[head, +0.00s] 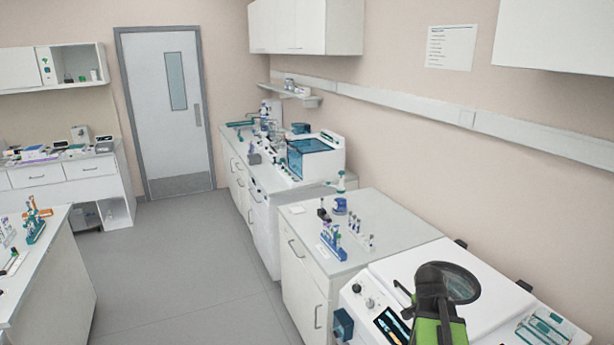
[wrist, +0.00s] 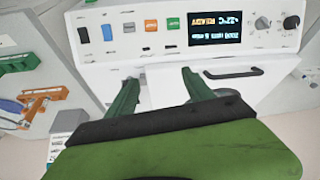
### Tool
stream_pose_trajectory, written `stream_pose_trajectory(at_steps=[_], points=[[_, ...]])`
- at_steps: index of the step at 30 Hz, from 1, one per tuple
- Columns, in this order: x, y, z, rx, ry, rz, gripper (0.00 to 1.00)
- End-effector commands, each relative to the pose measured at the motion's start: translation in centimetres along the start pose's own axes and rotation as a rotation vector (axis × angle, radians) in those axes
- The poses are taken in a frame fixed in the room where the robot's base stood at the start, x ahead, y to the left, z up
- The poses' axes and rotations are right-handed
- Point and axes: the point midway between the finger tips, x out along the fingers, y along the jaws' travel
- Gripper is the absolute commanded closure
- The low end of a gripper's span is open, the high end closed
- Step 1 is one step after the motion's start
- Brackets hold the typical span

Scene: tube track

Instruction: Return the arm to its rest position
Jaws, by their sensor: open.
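My arm's green and black end shows in the head view at the lower right, in front of the white machine (head: 385,265) with a round dark lid window. In the wrist view my gripper (wrist: 158,75) has its two green fingers apart, with nothing between them. The fingers point toward the white machine's front panel (wrist: 120,25), which has coloured buttons, a lit display and knobs. I cannot tell how close the fingertips are to the panel.
A counter (head: 295,215) with a blue tube rack (head: 332,240) stands beyond the machine. A teal-windowed device (head: 308,155) sits further back. The grey floor (head: 180,265) between the benches is clear.

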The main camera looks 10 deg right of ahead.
Motion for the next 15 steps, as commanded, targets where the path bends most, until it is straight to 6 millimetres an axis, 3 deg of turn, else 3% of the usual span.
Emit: stream_pose_trajectory(at_steps=[1,3,6,9,12,15], points=[[2.1,-3.2,4.3,-0.063,-0.014,-0.029,0.39],[2.5,-6.8,9.3,-0.168,-0.048,-0.062,0.39],[2.8,-10.7,17.2,-0.37,-0.112,-0.105,0.39],[2.5,-12.6,24.7,-0.615,-0.191,-0.143,0.39],[1.1,-12.1,29.4,-0.877,-0.289,-0.18,0.39],[0.3,-11.1,30.1,-1.034,-0.344,-0.204,0.39]])
